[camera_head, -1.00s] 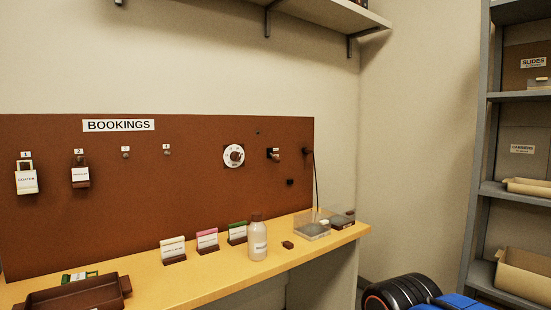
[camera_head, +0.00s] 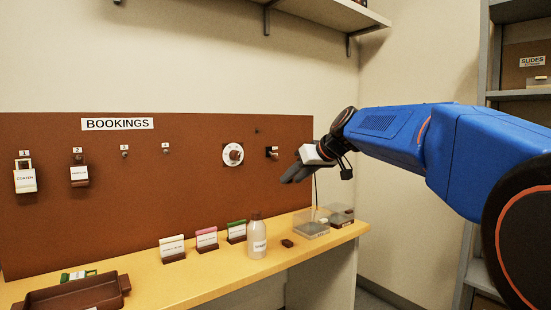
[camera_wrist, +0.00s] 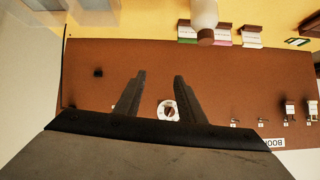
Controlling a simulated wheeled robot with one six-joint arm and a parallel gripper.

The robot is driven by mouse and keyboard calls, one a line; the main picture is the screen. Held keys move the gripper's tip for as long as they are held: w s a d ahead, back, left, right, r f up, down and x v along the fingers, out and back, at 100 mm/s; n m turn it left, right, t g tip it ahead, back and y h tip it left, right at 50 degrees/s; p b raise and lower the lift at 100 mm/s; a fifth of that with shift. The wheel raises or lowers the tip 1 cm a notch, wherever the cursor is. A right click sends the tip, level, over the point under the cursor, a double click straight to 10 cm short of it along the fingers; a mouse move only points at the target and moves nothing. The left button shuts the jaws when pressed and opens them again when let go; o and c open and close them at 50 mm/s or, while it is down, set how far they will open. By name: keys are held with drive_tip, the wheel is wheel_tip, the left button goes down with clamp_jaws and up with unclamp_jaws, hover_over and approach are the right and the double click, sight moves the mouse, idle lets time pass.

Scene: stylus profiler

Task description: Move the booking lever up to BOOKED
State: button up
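A small dark lever (camera_head: 272,153) with a white label beside it is on the brown board, right of the white dial (camera_head: 233,154). Its label is too small to read, and I cannot tell its exact position. My gripper (camera_head: 286,178) is in front of the board, below and right of the lever, pointing left. In the wrist view, which is upside down, my gripper (camera_wrist: 160,75) is open with nothing between its fingers. The dial (camera_wrist: 169,110) shows beyond the fingers; the lever is not clear there, perhaps behind the left finger.
The brown board (camera_head: 190,200) carries padlock-like tags on hooks at left. The yellow shelf below holds a bottle (camera_head: 257,240), several card holders, a brown tray (camera_head: 75,295) and clear boxes (camera_head: 312,226). A dark piece (camera_wrist: 98,73) sticks out of the board.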

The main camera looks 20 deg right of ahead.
sight(276, 156)
drive_tip(key=w+d+r+n+t, duration=0.1)
drive_tip(key=w+d+r, duration=0.35)
drive_tip(key=w, duration=0.25)
drive_tip(key=w+d+r+t, duration=0.2)
drive_tip(key=w+d+r, duration=0.2)
drive_tip(key=w+r, duration=0.15)
drive_tip(key=shift+y, duration=0.3)
drive_tip(key=x, duration=1.2)
drive_tip(key=f+x, duration=0.1)
drive_tip(key=x, duration=0.5)
drive_tip(key=shift+s+f, duration=0.1)
clamp_jaws()
